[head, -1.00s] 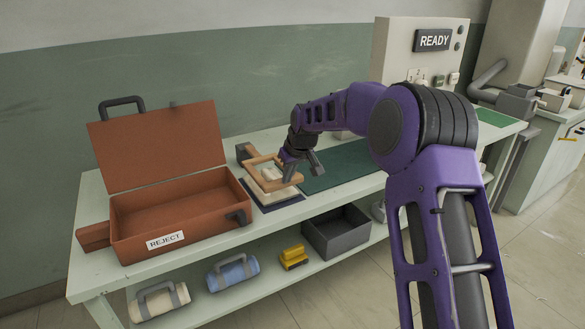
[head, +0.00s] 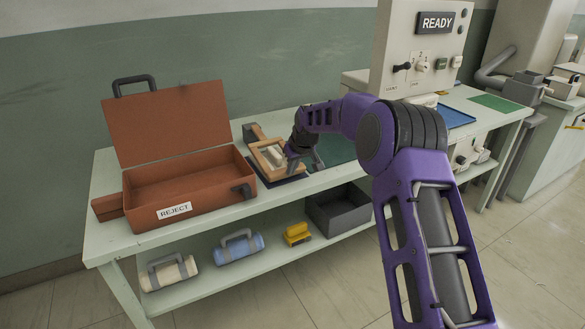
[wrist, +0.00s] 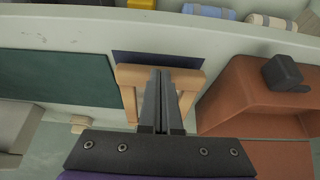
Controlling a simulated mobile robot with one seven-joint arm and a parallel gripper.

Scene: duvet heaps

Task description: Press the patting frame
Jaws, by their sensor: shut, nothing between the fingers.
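The patting frame (head: 268,163) is a light wooden frame on the bench, with a pale piece inside it in the head view. It sits over a dark blue pad (head: 297,178). In the wrist view the wooden frame (wrist: 129,76) lies behind my fingers, with the dark blue pad (wrist: 150,58) past its far bar. My gripper (head: 317,162) is at the frame's right side, pointing down. Its fingers (wrist: 163,74) are together with nothing between them and overlap the far bar. I cannot tell whether they touch it. The fingers hide the frame's middle in the wrist view.
An open brown case (head: 190,181) labelled REJECT stands left of the frame. A dark green mat (head: 337,176) lies to its right. A READY panel (head: 425,50) stands at the back right. The lower shelf holds a grey bin (head: 338,213), rolled bundles (head: 238,248) and a yellow item (head: 297,233).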

